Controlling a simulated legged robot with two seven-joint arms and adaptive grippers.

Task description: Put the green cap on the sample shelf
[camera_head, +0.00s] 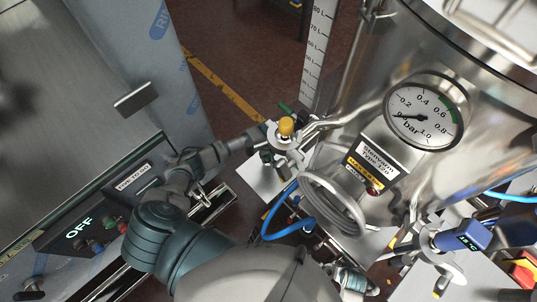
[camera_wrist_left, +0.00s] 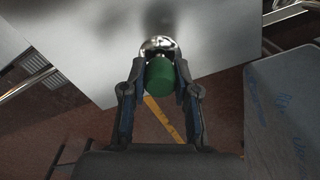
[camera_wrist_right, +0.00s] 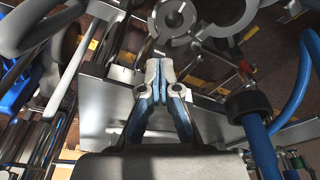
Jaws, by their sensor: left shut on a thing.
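The green cap (camera_wrist_left: 160,76) is held between the two fingers of my left gripper (camera_wrist_left: 160,82) in the left wrist view. A shiny rounded metal fitting (camera_wrist_left: 158,44) shows right behind it; I cannot tell if they touch. In the head view my left gripper (camera_head: 262,135) reaches to a yellow-topped metal valve (camera_head: 286,127) on the tank's side. A small green piece shows just beyond it. My right gripper (camera_wrist_right: 161,78) has its fingertips together with nothing visible between them, below metal rings. I cannot tell for certain which surface is the sample shelf.
A steel tank with a pressure gauge (camera_head: 425,111) fills the right of the head view. A machine with a panel reading OFF (camera_head: 80,227) stands at left. A blue hose (camera_head: 285,228) loops below the valve. A grey sheet (camera_wrist_left: 80,35) lies beyond my left gripper.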

